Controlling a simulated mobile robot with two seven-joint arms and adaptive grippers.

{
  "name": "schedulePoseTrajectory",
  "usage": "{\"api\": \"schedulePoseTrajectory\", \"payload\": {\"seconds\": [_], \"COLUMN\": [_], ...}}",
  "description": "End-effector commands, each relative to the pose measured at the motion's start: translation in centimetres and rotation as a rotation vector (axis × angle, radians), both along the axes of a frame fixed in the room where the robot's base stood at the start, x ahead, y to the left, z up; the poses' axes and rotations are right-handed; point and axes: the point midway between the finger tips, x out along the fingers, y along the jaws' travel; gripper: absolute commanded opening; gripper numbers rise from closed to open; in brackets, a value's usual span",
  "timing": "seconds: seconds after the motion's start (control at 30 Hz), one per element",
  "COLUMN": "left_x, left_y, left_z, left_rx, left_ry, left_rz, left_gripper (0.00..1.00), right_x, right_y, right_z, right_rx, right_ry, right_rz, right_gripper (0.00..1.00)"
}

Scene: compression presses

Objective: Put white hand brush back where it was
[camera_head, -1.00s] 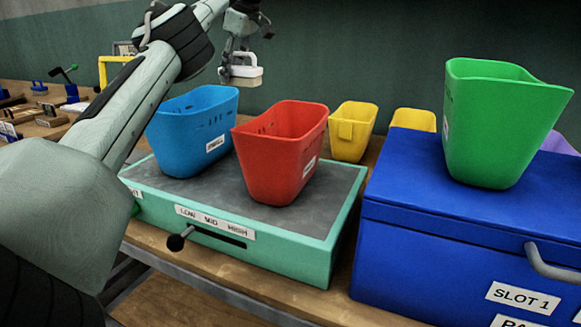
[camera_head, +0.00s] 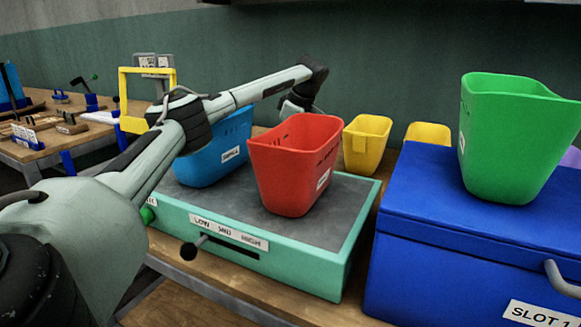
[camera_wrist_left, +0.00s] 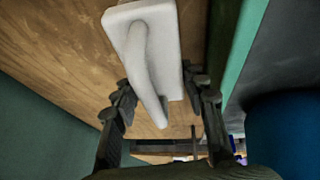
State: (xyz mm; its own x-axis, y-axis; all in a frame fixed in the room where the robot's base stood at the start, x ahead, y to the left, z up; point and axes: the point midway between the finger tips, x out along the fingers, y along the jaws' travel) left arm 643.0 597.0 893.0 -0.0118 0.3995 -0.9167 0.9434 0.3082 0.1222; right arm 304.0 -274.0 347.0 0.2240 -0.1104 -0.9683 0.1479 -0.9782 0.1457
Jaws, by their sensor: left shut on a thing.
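The white hand brush (camera_wrist_left: 171,45) shows in the left wrist view, a pale block with a curved handle. My left gripper (camera_wrist_left: 157,80) is shut on the brush, with its dark fingers on either side of the handle. The brush is over the wooden table top (camera_wrist_left: 70,45), beside the teal edge of the platform; I cannot tell whether it touches the wood. In the head view my left arm reaches behind the blue bin (camera_head: 215,150) and red bin (camera_head: 292,170), which hide the gripper's fingers and the brush. My right gripper is not in view.
The blue and red bins stand on the teal platform (camera_head: 330,240). Yellow bins (camera_head: 366,145) are behind it. A green bin (camera_head: 510,140) stands on the blue box (camera_head: 440,230) at right. A yellow frame (camera_head: 125,100) and tools are at left.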

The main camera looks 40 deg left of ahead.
Motion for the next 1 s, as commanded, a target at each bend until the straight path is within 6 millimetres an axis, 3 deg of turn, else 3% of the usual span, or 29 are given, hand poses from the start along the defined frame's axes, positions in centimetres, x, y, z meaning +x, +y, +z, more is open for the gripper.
{"api": "schedulePoseTrajectory", "payload": {"seconds": [0.1,0.3,0.53,0.73,0.77,0.9,1.0], "left_x": [0.7,0.9,0.9,0.9,0.9,0.9,0.9], "left_y": [-1.3,-1.8,-1.8,-1.8,-1.8,-1.8,-1.8], "left_z": [-0.8,-1.9,-5.0,-5.2,-5.2,-5.2,-5.2], "left_rx": [0.000,0.000,0.000,0.000,0.000,0.000,0.000], "left_ry": [0.000,0.002,0.002,0.000,0.000,0.000,0.000], "left_rz": [-0.001,0.001,0.001,0.001,0.001,0.001,0.001], "left_gripper": [0.16,0.16,0.15,0.16,0.44,0.61,0.64], "right_x": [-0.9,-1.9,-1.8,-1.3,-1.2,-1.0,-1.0], "right_y": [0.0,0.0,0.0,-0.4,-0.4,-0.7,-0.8], "right_z": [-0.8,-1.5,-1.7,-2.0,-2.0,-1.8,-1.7], "right_rx": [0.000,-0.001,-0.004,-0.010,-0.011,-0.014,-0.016], "right_ry": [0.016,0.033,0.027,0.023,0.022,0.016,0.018], "right_rz": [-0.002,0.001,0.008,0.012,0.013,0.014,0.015], "right_gripper": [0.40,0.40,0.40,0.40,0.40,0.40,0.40]}}
